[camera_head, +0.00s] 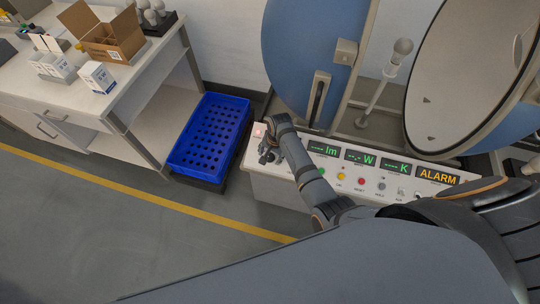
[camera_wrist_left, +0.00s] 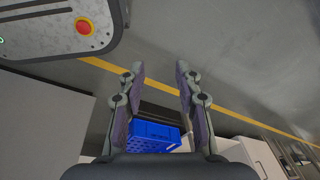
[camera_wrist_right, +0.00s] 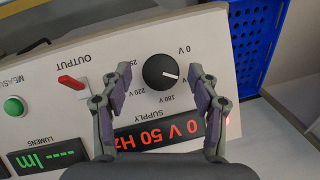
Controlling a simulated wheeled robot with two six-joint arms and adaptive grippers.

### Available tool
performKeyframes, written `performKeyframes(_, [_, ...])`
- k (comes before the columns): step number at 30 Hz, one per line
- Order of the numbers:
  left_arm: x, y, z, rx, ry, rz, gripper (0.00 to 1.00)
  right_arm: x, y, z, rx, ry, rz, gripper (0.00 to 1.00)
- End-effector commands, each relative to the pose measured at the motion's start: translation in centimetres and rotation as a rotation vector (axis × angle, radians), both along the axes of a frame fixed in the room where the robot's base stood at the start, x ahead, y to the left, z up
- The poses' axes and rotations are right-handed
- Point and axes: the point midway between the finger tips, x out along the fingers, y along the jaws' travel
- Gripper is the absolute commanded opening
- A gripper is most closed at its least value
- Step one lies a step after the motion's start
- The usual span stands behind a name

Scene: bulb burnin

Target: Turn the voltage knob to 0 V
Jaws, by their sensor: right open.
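The black voltage knob (camera_wrist_right: 160,72) shows in the right wrist view, with its white pointer line toward the picture's right. The upside-down 0 V mark is above and right of it; 180 V, 220 V and a partly hidden 250 mark are around it. The red supply display (camera_wrist_right: 158,132) reads 0 V 50 Hz. My right gripper (camera_wrist_right: 156,77) is open, its fingers on either side of the knob; contact cannot be told. In the head view my right gripper (camera_head: 269,150) covers the panel's left end and hides the knob. My left gripper (camera_wrist_left: 158,72) is open and empty.
A red output switch (camera_wrist_right: 72,82) and a green button (camera_wrist_right: 14,106) sit beside the knob on the panel. A blue crate (camera_head: 208,135) stands left of the panel. The large open sphere (camera_head: 470,75) rises behind it. Grey floor is clear at lower left.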

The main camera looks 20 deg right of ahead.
Motion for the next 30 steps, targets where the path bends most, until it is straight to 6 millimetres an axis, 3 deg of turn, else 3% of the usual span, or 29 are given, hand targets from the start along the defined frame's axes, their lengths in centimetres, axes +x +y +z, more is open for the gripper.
performKeyframes(10, [-3.5,0.0,-0.4,0.001,0.054,0.002,0.34,0.1,0.0,-0.5,0.0,-0.001,0.0,0.6])
performKeyframes(21, [-2.4,-0.1,-0.3,-0.001,0.037,0.002,0.34,0.1,0.0,-0.5,0.0,0.0,0.0,0.1])
performKeyframes(30, [-2.0,-0.1,0.0,-0.001,0.031,0.001,0.34,0.1,0.1,-0.4,-0.015,0.01,0.033,0.07])
